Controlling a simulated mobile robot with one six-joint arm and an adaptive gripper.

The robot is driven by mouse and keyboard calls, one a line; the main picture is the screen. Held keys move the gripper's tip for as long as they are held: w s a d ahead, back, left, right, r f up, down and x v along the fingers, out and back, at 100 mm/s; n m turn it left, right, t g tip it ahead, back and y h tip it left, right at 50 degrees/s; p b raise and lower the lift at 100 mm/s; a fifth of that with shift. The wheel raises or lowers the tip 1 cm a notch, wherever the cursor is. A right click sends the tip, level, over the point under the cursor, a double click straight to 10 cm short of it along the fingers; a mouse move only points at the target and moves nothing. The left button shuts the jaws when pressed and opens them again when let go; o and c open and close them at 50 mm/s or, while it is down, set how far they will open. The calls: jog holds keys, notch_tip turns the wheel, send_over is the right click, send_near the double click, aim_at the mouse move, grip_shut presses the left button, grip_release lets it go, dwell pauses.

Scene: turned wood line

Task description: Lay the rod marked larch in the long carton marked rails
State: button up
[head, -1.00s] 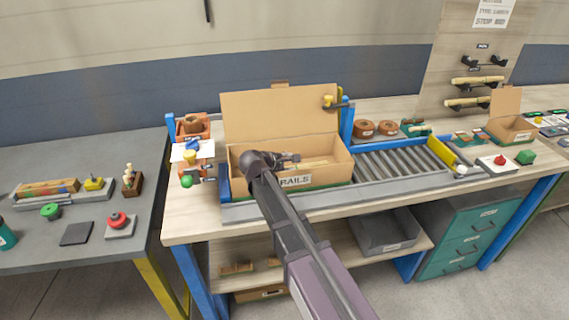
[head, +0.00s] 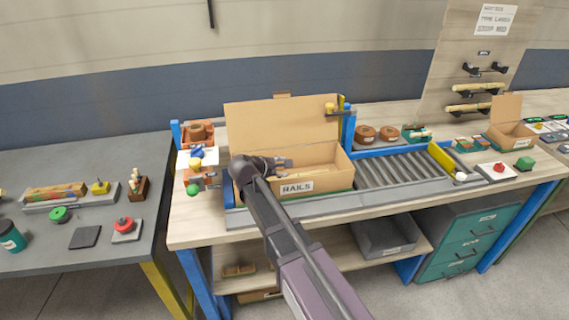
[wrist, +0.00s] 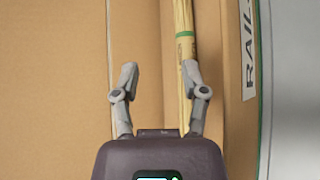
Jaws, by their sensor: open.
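The long carton marked rails (head: 335,178) stands open on the bench with its lid up at the back. Its label also shows in the wrist view (wrist: 249,60). A pale wooden rod with a green band (wrist: 184,20) lies lengthwise inside the carton. No name is readable on it, and its near part is hidden by my right finger and gripper body. My gripper (wrist: 158,82) is open over the carton, with the rod under or beside its right finger and nothing clearly between the fingers. In the head view my gripper (head: 286,162) reaches over the carton's left half.
Two pale rods (head: 474,88) (head: 467,107) rest on pegs of the upright board; its top pegs (head: 485,69) are empty. A roller conveyor (head: 400,168) lies right of the carton. Orange bins (head: 196,132) and small parts crowd its left. A blue post stands behind the carton.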

jog(key=p+v, duration=0.2)
jog(key=v, duration=0.4)
jog(key=shift+s+a+r+p, duration=0.15)
jog(key=shift+s+r+p, duration=0.1)
jog(key=shift+p, duration=0.1)
jog(key=shift+w, duration=0.2)
dwell(1.1)
